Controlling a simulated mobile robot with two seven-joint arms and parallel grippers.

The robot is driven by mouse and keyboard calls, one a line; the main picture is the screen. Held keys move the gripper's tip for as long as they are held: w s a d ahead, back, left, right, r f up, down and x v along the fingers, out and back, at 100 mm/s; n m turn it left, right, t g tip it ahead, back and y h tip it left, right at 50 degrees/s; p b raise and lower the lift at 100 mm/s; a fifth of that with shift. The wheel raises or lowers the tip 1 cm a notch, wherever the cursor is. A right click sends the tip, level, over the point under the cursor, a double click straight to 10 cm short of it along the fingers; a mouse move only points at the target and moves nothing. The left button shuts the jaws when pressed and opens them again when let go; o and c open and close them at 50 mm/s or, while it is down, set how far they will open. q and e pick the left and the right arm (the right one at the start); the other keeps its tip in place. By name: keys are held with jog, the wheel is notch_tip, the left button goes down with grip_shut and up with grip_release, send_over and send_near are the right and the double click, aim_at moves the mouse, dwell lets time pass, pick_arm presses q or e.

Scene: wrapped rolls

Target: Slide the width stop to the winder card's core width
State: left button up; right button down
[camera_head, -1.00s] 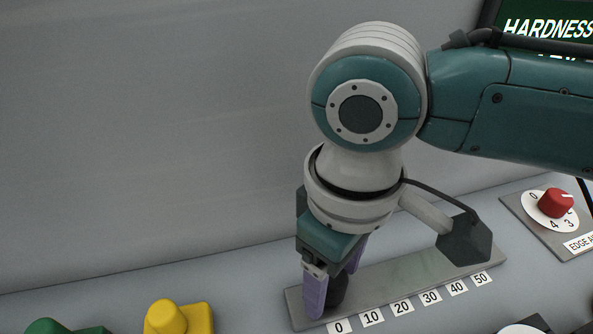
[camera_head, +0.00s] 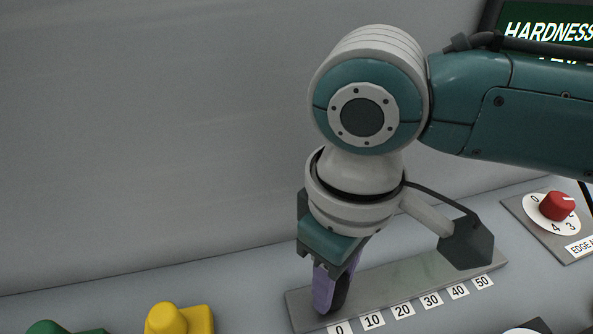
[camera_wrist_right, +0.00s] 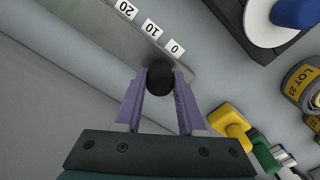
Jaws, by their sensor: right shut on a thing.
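The width stop is a dark round knob (camera_wrist_right: 160,75) at the 0 end of a grey metal scale plate (camera_head: 400,278). The plate carries white labels from 0 to 50, and the knob is beside the 0 label (camera_head: 339,329). My right gripper (camera_head: 330,300) points down over that end of the plate. Its purple fingers are shut on the knob, one on each side, as the right wrist view (camera_wrist_right: 160,80) shows. In the head view the fingers hide part of the knob. My left gripper is not in view. No winder card is readable in these views.
A red dial (camera_head: 556,206) is at the right. A yellow button (camera_head: 168,318) and a green one (camera_head: 45,328) stand at the lower left. A dark screen reading HARDNESS (camera_head: 548,28) is at the upper right. A wrapped roll (camera_wrist_right: 303,80) shows in the wrist view.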

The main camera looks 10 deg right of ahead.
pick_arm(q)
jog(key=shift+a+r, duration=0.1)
pick_arm(e)
jog(key=shift+d, duration=0.1)
dwell(0.6)
jog(key=d+p, duration=0.2)
jog(key=d, duration=0.1)
jog(key=d+p, duration=0.1)
jog(key=d, duration=0.1)
jog(key=shift+d+r+p, duration=0.15)
jog(key=shift+r+p, duration=0.2)
jog(key=shift+p, duration=0.05)
jog(key=d, duration=0.2)
jog(key=d+p, duration=0.1)
jog(key=d, duration=0.2)
jog(key=shift+w+d+f, duration=0.15)
jog(key=shift+d+f, duration=0.1)
jog(key=shift+d, duration=0.05)
jog(key=shift+d+f+p, duration=0.1)
jog(key=shift+d+p, duration=0.2)
jog(key=shift+d, duration=0.2)
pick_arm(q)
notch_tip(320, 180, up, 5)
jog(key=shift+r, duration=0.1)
pick_arm(e)
jog(key=c, duration=0.5)
grip_release()
